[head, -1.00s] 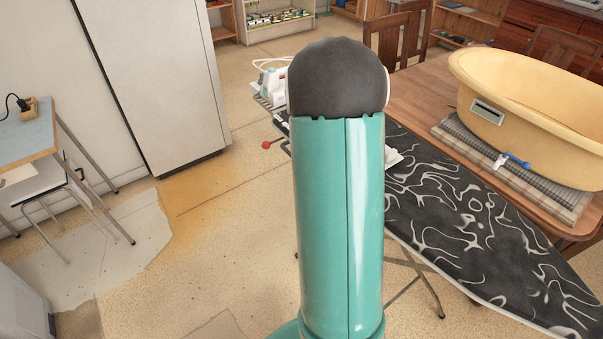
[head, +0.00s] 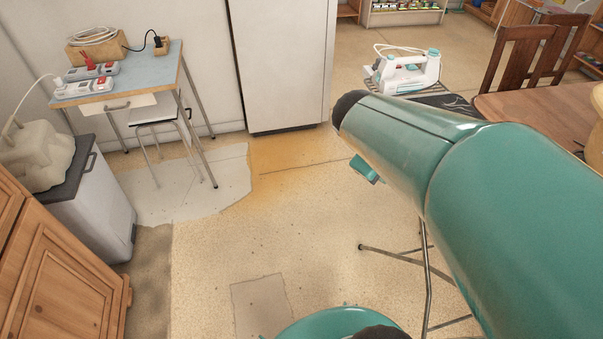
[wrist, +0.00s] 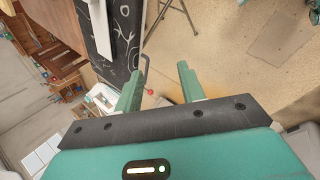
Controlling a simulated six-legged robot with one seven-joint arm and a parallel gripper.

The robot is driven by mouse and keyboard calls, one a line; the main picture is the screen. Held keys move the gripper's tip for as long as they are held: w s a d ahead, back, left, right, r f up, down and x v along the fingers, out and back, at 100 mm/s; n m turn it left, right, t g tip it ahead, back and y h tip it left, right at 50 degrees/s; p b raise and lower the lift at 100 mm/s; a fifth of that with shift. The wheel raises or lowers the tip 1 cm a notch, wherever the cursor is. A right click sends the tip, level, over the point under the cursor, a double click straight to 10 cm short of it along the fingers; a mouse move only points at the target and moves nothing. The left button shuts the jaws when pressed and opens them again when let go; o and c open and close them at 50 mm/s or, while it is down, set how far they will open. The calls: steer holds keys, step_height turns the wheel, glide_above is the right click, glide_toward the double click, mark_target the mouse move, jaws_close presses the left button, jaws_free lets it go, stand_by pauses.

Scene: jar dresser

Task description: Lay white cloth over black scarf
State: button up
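In the wrist view my gripper (wrist: 160,70) is open, with its two teal fingers apart and nothing between them. Left of the fingers is the ironing board's black surface with white swirls (wrist: 128,30). A flat white strip (wrist: 98,25) shows beside it; I cannot tell whether it is the white cloth. In the head view only a small dark patterned part of the board (head: 448,102) shows past my arm. I cannot make out a separate black scarf; my arm hides most of the board.
A white and teal iron (head: 405,73) stands at the board's far end. A wooden table (head: 535,112) and chair (head: 520,60) are at right. A small blue desk (head: 130,82) and stool (head: 160,110) are at left, near a wooden cabinet (head: 65,270). The middle floor (head: 290,225) is clear.

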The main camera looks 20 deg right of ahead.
steer(key=s+a+r+m+t+y, duration=0.1)
steer(key=a+r+m+t+y, duration=0.1)
steer(key=a, duration=0.7)
steer(key=s+a+r+m+t+y, duration=0.1)
steer(key=a+y, duration=0.3)
steer(key=a, duration=0.6)
steer(key=shift+s+r+m+t+y, duration=0.3)
steer(key=shift+s+r+m+t, duration=0.1)
steer(key=shift+s+r+t, duration=0.3)
steer(key=shift+d, duration=0.15)
